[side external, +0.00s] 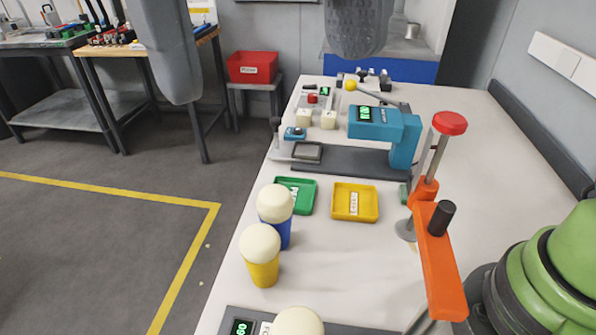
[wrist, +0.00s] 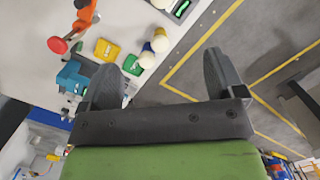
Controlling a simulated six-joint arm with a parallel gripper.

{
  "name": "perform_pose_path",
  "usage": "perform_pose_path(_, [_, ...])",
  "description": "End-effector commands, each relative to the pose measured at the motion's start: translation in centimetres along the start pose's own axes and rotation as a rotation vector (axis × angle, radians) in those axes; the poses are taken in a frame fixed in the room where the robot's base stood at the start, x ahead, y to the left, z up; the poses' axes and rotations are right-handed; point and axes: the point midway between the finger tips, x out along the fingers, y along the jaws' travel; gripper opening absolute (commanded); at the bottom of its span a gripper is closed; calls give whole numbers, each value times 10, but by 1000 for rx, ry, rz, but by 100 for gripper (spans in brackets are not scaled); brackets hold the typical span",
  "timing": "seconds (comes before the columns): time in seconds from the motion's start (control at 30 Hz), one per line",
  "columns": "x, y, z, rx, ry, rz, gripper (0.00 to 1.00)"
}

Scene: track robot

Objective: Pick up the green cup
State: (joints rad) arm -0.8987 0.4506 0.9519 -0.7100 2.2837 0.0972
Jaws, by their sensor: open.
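No green cup shows clearly in either view. A cream dome (side external: 298,322) is cut off at the bottom edge of the side view, and whatever is below it is out of frame. A blue cup (side external: 285,232) and a yellow cup (side external: 263,273) stand upright on the table, each topped with a cream dome. My gripper (wrist: 160,62) is open and empty in the wrist view, its two grey fingers wide apart. In the side view its fingers (side external: 270,77) hang at the top, above and away from the cups.
A green tray (side external: 307,191) and a yellow tray (side external: 369,201) lie behind the cups. An orange clamp stand with a red knob (side external: 450,123) rises at right. A teal device (side external: 380,128) stands farther back. The table's left edge is near the cups.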

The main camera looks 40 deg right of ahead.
Motion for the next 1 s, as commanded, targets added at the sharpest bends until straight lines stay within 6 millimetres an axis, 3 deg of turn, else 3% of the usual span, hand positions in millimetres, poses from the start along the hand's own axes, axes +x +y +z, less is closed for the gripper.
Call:
perform_pose_path(0.07, [6,-12,5,-7,-14,18,88])
perform_pose_path(0.37, [34,-8,0,-4,-14,16,88])
perform_pose_path(0.53, [64,-7,-4,-3,-15,19,88])
perform_pose_path(0.67, [97,-6,-8,-2,-18,20,88])
perform_pose_path(0.9, [182,-4,-20,2,-21,23,88])
perform_pose_path(1.0, [202,-5,-23,1,-18,19,88])
